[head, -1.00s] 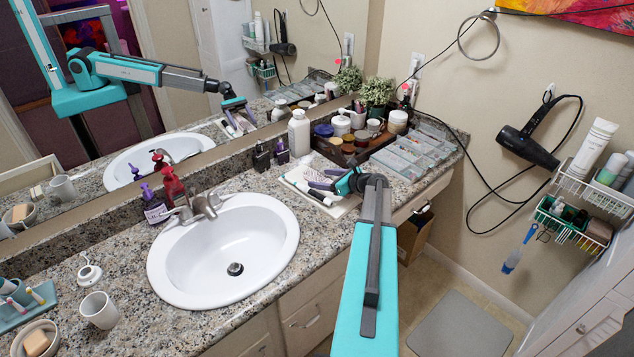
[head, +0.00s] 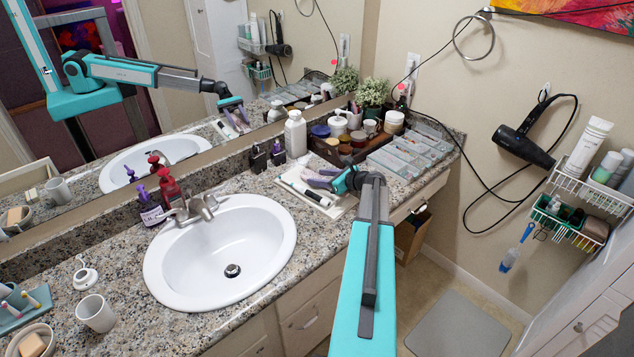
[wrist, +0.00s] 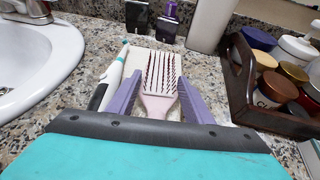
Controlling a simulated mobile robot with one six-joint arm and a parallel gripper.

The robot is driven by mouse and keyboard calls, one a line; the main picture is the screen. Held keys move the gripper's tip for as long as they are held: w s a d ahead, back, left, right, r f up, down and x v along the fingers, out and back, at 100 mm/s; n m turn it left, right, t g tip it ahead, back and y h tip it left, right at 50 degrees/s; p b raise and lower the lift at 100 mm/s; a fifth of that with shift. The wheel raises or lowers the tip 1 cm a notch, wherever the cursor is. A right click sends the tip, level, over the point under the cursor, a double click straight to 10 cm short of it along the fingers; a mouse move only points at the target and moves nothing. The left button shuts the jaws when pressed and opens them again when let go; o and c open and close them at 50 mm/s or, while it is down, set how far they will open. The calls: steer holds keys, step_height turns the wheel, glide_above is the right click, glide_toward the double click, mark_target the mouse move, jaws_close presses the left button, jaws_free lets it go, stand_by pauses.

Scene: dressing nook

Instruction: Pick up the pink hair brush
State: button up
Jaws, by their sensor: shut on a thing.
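The pink hair brush (wrist: 160,84) shows in the wrist view, bristles up, its head pointing away from me. My gripper (wrist: 160,100) has its two purple fingers on either side of the brush near its neck and is shut on it. In the head view my gripper (head: 325,178) is over the white tray (head: 338,208) on the counter, right of the sink. The brush is mostly hidden there by the gripper. A white and dark toothbrush-like item (wrist: 110,78) lies just left of the brush; it also shows in the head view (head: 310,195).
The sink (head: 225,250) lies left of the tray. A dark wooden organizer (wrist: 240,80) with jars stands close on the right. A white bottle (head: 295,133) and dark small bottles (head: 258,158) stand behind. Clear boxes (head: 405,152) lie to the right.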

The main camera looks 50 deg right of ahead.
steer(key=shift+r, duration=0.4)
steer(key=shift+r+b, duration=0.45)
steer(key=shift+r, duration=0.5)
steer(key=s+a+b, duration=0.1)
steer(key=s+a, duration=0.1)
steer(key=a, duration=0.3)
steer(key=s+a+r+b, duration=0.1)
steer(key=s+a, duration=0.1)
steer(key=a, duration=0.2)
steer(key=s+a+b, duration=0.1)
steer(key=s+a, duration=0.1)
steer(key=a, duration=0.3)
steer(key=shift+s+a+r, duration=0.2)
steer(key=shift+a, duration=0.15)
